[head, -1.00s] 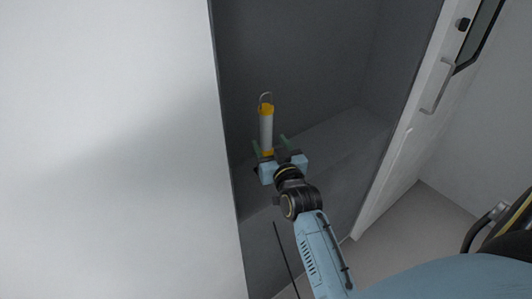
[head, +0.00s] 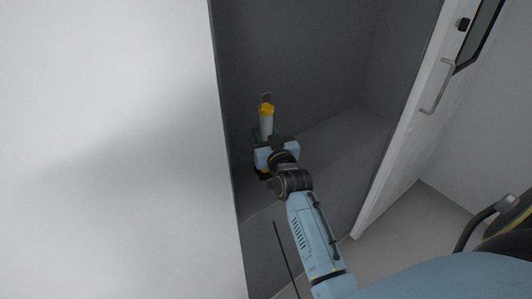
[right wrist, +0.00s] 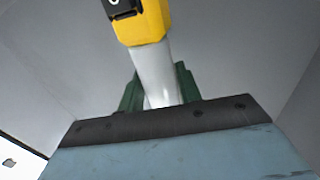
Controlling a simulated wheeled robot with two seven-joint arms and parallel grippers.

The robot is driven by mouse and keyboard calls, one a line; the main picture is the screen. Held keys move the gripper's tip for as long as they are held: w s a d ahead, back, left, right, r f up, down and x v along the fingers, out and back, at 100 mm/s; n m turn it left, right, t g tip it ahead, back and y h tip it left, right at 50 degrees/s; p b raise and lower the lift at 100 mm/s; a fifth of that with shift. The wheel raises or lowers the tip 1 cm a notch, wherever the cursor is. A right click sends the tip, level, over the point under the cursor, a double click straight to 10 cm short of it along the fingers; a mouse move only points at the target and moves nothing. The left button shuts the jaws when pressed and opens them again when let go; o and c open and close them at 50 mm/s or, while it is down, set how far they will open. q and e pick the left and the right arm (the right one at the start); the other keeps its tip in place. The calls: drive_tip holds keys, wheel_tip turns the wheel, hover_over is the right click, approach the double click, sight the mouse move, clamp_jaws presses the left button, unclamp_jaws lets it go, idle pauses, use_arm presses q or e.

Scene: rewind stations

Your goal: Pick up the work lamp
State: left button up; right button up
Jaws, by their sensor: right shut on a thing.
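The work lamp (head: 267,124) has a white tube body, a yellow cap and a grey hook on top. It stands upright, or nearly so, in the dark grey recess in the head view. My right gripper (head: 268,137) is shut on the lamp's body, and its palm hides the lower part. In the right wrist view the lamp's white tube (right wrist: 156,72) lies between the green fingers, with its yellow part above. My left gripper is not in view.
The dark grey recess (head: 310,60) has walls close around the lamp and a ledge (head: 340,140) to its right. A white panel (head: 110,150) borders the left. An open white door (head: 408,125) with a handle (head: 437,88) stands at the right.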

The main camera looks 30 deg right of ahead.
clamp_jaws()
drive_tip(key=shift+r, duration=0.2)
